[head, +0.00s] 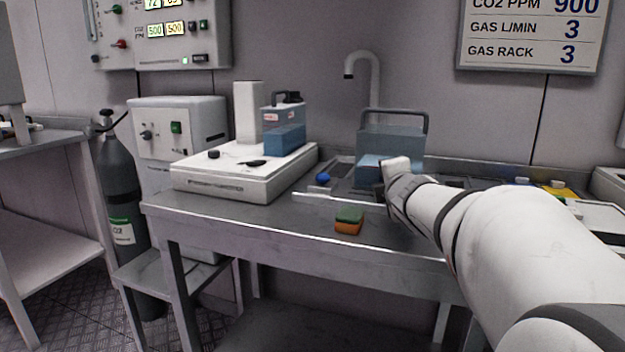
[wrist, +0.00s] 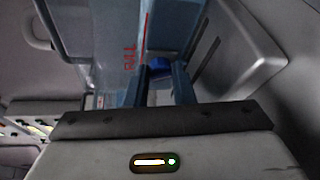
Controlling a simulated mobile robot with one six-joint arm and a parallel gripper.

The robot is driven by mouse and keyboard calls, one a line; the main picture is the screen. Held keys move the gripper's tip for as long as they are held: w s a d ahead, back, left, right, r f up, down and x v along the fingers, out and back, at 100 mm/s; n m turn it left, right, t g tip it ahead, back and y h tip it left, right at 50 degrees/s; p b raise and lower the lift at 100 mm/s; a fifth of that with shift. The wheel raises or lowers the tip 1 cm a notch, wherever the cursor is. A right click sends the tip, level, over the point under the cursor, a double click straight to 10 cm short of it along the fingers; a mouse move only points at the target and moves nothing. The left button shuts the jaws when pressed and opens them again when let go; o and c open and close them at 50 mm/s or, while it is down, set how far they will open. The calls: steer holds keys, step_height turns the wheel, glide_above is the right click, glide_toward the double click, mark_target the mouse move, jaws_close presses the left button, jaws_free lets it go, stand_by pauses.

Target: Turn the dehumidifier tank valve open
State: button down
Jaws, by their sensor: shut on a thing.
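A grey-blue tank (head: 392,140) with a bar handle stands at the sink, in front of the curved tap. In the wrist view, the tank (wrist: 122,35) fills the upper middle and carries red markings. My gripper (head: 384,182) is close against the tank's front in the head view. In the wrist view, my gripper (wrist: 165,78) has its two fingers on either side of a dark blue valve knob (wrist: 158,68) and is shut on it. The head view does not show this grip, as my own wrist covers it. The knob's turn angle cannot be told.
A green and orange sponge (head: 348,221) lies at the bench's front edge. A blue round thing (head: 322,179) sits left of the sink. A white device (head: 235,175) bears a smaller tank (head: 283,117). The curved tap (head: 376,75) rises behind.

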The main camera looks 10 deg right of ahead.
steer(key=shift+d+f+m+t, duration=0.1)
steer(key=shift+m+t, duration=0.2)
steer(key=shift+m, duration=0.4)
steer(key=shift+d+f+m+t, duration=0.1)
steer(key=shift+m+t, duration=0.2)
steer(key=shift+m, duration=0.4)
steer(key=c, duration=1.2)
jaws_free()
steer(key=shift+c, duration=0.2)
steer(key=shift+a, duration=0.1)
steer(key=shift+s, duration=0.1)
